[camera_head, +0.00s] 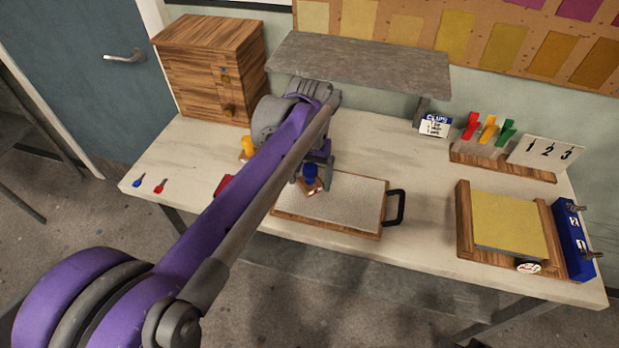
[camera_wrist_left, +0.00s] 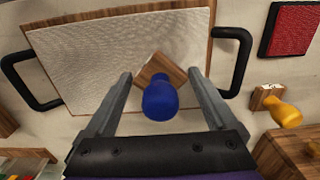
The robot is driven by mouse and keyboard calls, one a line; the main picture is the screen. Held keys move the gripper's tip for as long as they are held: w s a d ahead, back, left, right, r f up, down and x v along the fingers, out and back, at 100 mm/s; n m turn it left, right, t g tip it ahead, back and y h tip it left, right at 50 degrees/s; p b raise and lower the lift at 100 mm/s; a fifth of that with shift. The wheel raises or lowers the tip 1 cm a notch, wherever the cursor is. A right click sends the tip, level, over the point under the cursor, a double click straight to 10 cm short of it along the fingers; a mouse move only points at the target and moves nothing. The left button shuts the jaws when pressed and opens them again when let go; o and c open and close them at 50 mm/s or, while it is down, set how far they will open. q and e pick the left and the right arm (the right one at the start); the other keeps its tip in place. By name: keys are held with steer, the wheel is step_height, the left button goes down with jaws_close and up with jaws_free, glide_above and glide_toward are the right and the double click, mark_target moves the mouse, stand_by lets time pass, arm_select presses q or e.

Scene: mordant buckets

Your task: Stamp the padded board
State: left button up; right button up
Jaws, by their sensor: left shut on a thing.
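The padded board (camera_head: 350,205) is a pale textured pad in a wooden frame with black handles, lying on the table. It fills the upper left of the left wrist view (camera_wrist_left: 90,60). My left gripper (camera_head: 313,182) is over the board's back left part, shut on a stamp with a blue knob (camera_head: 310,171) and a wooden base. In the left wrist view the blue knob (camera_wrist_left: 160,101) sits between the fingers (camera_wrist_left: 160,74), its base turned diagonally to the board. I cannot tell whether the base touches the pad. My right gripper is not in view.
A red pad (camera_wrist_left: 293,28) and a yellow-knobbed stamp (camera_wrist_left: 285,110) lie beside the board, towards the wooden drawer cabinet (camera_head: 205,75). A grey shelf (camera_head: 365,65) overhangs the back. A wooden frame with a yellow panel (camera_head: 510,225) and coloured clips (camera_head: 488,130) stand at right.

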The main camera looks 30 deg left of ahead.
mark_target(310, 167)
arm_select(q)
steer(key=shift+r+p, duration=1.8)
steer(key=shift+r, duration=1.2)
steer(key=shift+w, duration=0.1)
steer(key=shift+f, duration=0.1)
